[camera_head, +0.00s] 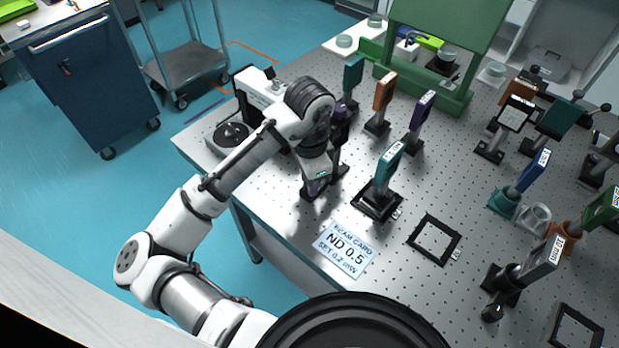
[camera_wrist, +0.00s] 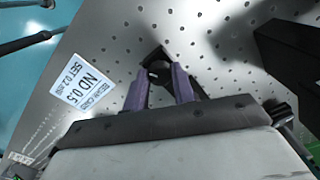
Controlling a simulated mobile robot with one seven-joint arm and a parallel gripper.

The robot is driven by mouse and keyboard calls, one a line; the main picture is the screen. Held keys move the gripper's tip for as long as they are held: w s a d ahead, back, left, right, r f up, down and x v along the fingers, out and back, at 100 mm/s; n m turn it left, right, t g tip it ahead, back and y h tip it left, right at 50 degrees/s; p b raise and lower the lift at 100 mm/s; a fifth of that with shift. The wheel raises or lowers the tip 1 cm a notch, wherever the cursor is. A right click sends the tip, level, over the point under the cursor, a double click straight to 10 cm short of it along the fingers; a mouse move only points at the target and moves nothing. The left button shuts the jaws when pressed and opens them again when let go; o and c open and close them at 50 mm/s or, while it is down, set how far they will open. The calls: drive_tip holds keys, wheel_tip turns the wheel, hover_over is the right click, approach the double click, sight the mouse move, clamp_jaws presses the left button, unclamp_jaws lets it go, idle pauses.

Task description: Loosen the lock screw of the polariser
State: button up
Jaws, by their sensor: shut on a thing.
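My gripper (camera_head: 316,187) points down at the left part of the optical table. In the wrist view its two purple fingers (camera_wrist: 160,84) are shut on a small dark knob (camera_wrist: 158,69), which appears to be the lock screw. The knob sits at a black base (camera_wrist: 151,54) on the table. In the head view my arm hides the knob and much of the mount. A dark purple upright plate (camera_head: 341,122), probably the polariser, shows partly behind my gripper. I cannot read a label on it.
A teal plate on a black base (camera_head: 378,203) stands close right of my gripper. A beam card reading ND 0.5 (camera_head: 343,249) lies in front. An empty black square frame (camera_head: 434,239) lies further right. Orange (camera_head: 383,92) and purple (camera_head: 420,112) plates stand behind. A dark block (camera_wrist: 290,62) shows in the wrist view.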

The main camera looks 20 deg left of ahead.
idle(0.5)
drive_tip(key=o, duration=1)
wheel_tip(320, 180, up, 14)
drive_tip(key=shift+b, duration=0.4)
drive_tip(key=shift+s+f, duration=0.1)
drive_tip(key=shift+f, duration=0.05)
